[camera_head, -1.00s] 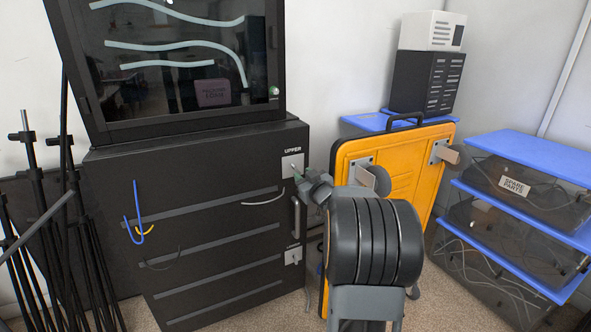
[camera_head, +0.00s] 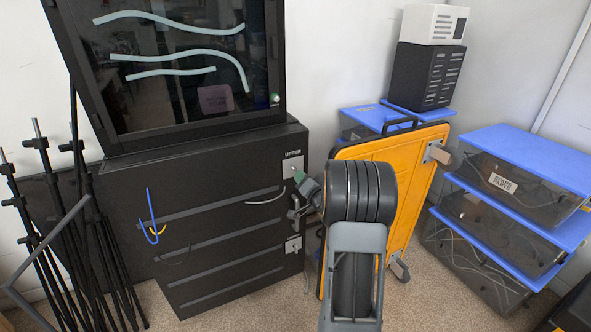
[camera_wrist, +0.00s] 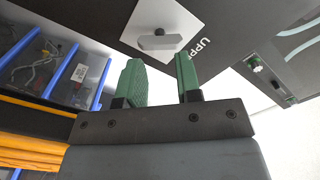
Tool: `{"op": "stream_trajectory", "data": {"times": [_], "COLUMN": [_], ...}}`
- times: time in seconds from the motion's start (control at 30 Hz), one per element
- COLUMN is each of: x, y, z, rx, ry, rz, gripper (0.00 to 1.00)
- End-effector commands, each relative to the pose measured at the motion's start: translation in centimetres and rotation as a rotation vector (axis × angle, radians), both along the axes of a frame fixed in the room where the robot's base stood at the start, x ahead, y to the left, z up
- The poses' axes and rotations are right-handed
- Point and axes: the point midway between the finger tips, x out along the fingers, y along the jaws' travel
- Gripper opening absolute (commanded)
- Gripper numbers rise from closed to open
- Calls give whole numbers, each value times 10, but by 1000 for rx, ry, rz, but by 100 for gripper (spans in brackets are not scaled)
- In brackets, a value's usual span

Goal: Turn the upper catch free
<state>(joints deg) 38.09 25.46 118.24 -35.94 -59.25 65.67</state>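The upper catch is a small grey oblong knob (camera_wrist: 160,42) on a pale square plate (camera_wrist: 180,22) marked UPPER, seen in the wrist view. Its long side runs across the gap between my fingers. My gripper (camera_wrist: 160,72) has two green fingers standing apart with nothing between them. The knob shows just beyond the fingertips, and I see no contact. In the head view the upper plate (camera_head: 292,166) is on the top right of the black cabinet front, and my gripper (camera_head: 299,177) is in front of its lower part, hiding the knob.
A lower catch plate (camera_head: 293,244) is below on the same black cabinet (camera_head: 220,225). A yellow panel (camera_head: 405,165) stands close right of my arm. Blue-lidded bins (camera_head: 510,150) are farther right, and black stands (camera_head: 75,220) are at the left.

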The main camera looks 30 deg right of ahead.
Motion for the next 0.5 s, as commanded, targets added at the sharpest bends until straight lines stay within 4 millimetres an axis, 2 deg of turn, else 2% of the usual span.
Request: {"op": "stream_trajectory", "data": {"times": [0.5], "x": [23], "y": [-3], "z": [0], "rx": [-2], "ry": [0], "rz": [0], "gripper": [32]}}
